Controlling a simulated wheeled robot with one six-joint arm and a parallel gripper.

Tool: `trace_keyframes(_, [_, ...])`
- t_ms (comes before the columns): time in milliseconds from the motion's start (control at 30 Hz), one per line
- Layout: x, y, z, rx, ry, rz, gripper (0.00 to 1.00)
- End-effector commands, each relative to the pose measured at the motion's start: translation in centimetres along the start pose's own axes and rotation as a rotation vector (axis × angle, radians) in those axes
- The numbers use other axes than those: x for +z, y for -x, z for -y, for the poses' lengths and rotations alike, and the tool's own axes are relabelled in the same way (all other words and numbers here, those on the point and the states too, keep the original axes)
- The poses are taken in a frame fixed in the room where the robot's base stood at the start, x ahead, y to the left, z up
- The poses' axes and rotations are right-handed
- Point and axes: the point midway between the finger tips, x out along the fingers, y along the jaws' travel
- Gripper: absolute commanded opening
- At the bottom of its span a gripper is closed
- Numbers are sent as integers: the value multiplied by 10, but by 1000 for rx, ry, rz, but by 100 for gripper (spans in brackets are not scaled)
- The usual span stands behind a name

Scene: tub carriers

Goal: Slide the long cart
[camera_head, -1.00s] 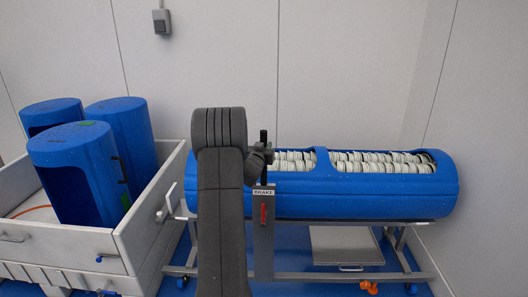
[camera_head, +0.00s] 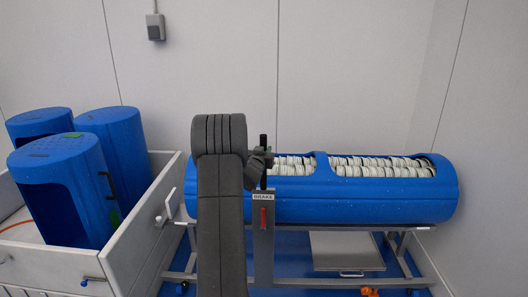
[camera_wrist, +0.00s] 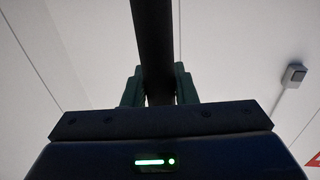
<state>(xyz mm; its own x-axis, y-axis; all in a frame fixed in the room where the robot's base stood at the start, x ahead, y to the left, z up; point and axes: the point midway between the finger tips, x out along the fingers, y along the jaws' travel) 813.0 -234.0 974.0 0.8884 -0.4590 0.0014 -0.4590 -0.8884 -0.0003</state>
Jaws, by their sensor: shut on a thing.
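The long cart (camera_head: 300,281) is a grey metal frame that carries a long blue tub (camera_head: 360,212) lying on its side. Rows of white round pieces (camera_head: 385,168) show through openings in the tub's top. An upright post (camera_head: 263,235) with a BRAKE label and a red lever (camera_head: 263,218) stands at the cart's near side. My gripper (camera_head: 262,163) is at the post's dark top bar, partly hidden by my arm. In the wrist view my gripper (camera_wrist: 160,88) has its two fingers on either side of the dark bar (camera_wrist: 152,40), shut on it.
A white bin (camera_head: 140,232) with several upright blue tubs (camera_head: 65,185) stands close to the cart's left end. A wall rises behind, and another stands close to the cart's right end.

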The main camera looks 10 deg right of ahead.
Motion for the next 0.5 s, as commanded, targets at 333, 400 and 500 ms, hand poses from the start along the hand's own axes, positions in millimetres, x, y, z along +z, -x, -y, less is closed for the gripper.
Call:
trace_keyframes(333, [3,0,1,-2,0,5,45])
trace_keyframes(400, [2,0,1,-2,0,4,45])
trace_keyframes(500, [2,2,1,-2,0,3,45])
